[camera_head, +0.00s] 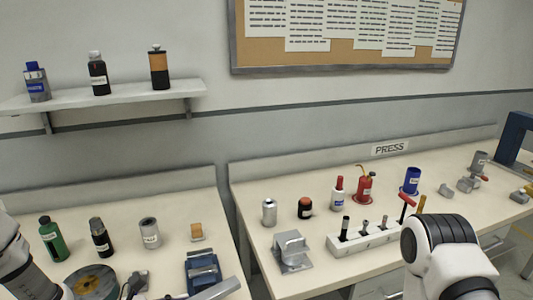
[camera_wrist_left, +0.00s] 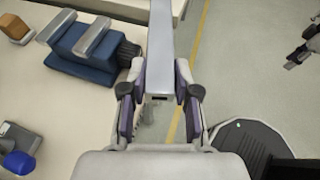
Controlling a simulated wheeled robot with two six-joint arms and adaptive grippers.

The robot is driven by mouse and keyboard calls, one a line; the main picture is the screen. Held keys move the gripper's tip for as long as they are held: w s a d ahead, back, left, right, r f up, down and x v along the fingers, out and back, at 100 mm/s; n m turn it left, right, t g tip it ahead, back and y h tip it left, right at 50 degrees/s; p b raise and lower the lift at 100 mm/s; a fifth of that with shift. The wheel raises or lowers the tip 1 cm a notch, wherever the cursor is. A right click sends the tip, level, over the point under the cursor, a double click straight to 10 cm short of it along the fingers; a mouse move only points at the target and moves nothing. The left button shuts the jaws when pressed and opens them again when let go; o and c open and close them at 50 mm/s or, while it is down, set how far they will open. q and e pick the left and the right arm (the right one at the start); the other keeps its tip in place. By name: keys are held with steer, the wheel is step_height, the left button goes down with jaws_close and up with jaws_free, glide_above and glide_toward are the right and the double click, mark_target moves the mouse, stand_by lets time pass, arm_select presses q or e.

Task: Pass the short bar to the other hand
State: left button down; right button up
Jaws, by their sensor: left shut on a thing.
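The short bar is a plain grey bar (camera_wrist_left: 161,45). In the left wrist view it points straight away from my left gripper (camera_wrist_left: 160,100), whose two dark fingers are shut on its near end. The bar is held past the bench edge, with floor beside it. In the head view a grey bar end (camera_head: 217,290) shows at the bottom, in front of the blue vise. The left gripper's fingers are not clear there. A dark gripper-like part (camera_wrist_left: 303,50), seemingly my right gripper, is cut off at the right of the wrist view, apart from the bar.
The blue vise (camera_head: 201,263) stands near the bench edge, close to the bar. Green (camera_head: 52,238) and black bottles, a grey can (camera_head: 149,232) and an orange block are on the left bench. The right bench holds a tool rack (camera_head: 365,240), a grey fixture (camera_head: 292,250) and several containers.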

arm_select(q)
steer(key=s, duration=0.1)
steer(key=s+f, duration=0.1)
steer(key=s, duration=0.1)
steer(key=shift+s+a+f, duration=0.15)
steer(key=shift+s+f, duration=0.15)
steer(key=shift+f, duration=0.1)
